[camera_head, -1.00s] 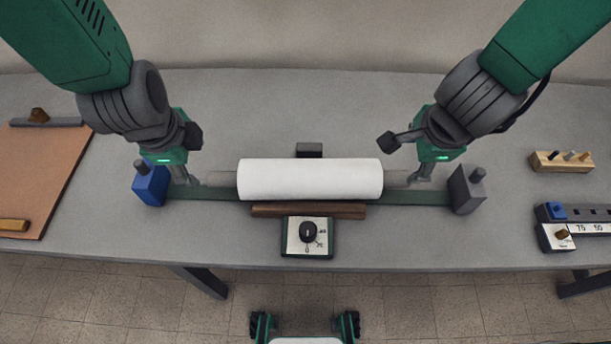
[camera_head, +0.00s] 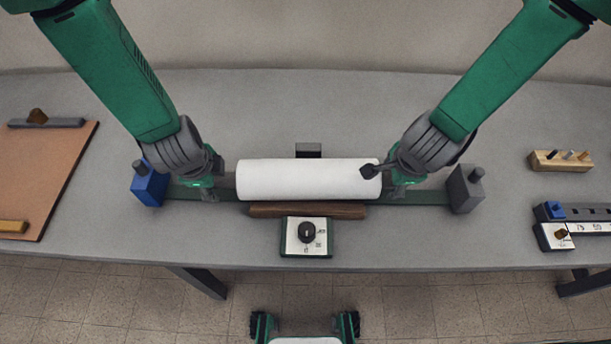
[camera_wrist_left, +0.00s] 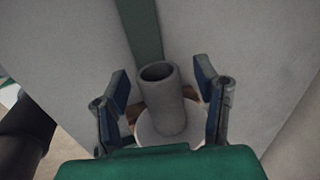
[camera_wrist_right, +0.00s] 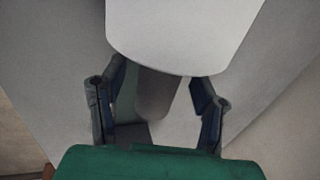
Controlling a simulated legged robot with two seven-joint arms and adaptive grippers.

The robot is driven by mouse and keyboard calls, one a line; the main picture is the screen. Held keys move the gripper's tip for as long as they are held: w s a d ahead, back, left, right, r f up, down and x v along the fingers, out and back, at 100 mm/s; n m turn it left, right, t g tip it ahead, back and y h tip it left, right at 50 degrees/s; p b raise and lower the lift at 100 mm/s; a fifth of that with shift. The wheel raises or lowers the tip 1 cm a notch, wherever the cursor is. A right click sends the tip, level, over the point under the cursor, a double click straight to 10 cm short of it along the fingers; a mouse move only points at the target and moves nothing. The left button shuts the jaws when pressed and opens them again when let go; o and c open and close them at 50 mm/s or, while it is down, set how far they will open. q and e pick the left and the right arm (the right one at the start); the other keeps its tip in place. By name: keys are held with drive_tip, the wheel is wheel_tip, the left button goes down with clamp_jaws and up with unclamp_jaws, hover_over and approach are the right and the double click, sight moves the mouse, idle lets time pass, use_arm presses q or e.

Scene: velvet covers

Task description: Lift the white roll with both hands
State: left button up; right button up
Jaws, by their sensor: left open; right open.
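The white roll (camera_head: 305,180) lies level across the middle of the table, with a grey core stub at each end. My left gripper (camera_head: 212,192) is at its left end. In the left wrist view the open fingers (camera_wrist_left: 162,85) stand on either side of the grey stub (camera_wrist_left: 163,100), with the roll's white end behind. My right gripper (camera_head: 400,188) is at the right end. In the right wrist view its open fingers (camera_wrist_right: 158,85) stand on either side of the right stub (camera_wrist_right: 157,97), and the white roll (camera_wrist_right: 185,30) is just beyond. In the head view the grippers hide the stubs.
A brown wooden bar (camera_head: 308,211) and a dial box (camera_head: 307,237) sit in front of the roll. A blue block (camera_head: 149,188) and a grey block (camera_head: 465,190) stand at the ends of a green strip (camera_head: 428,198). A small dark block (camera_head: 309,150) is behind.

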use_arm(q)
drive_tip(key=shift+w+d+f, duration=0.1)
drive_tip(key=shift+d+f, duration=0.05)
drive_tip(key=shift+d, duration=0.05)
use_arm(e)
drive_tip(key=shift+w+d+f, duration=0.1)
drive_tip(key=shift+d+f, duration=0.1)
use_arm(q)
drive_tip(key=shift+d, duration=0.4)
use_arm(e)
drive_tip(key=shift+d+f, duration=0.1)
drive_tip(key=shift+d, duration=0.35)
use_arm(q)
drive_tip(key=shift+a, duration=0.15)
drive_tip(key=c, duration=1.1)
use_arm(e)
drive_tip(key=shift+a, duration=0.15)
drive_tip(key=c, duration=1.1)
use_arm(q)
drive_tip(key=shift+a, duration=0.15)
clamp_jaws()
use_arm(e)
drive_tip(key=shift+a, duration=0.15)
clamp_jaws()
use_arm(q)
drive_tip(key=shift+a, duration=0.15)
use_arm(e)
drive_tip(key=shift+a, duration=0.15)
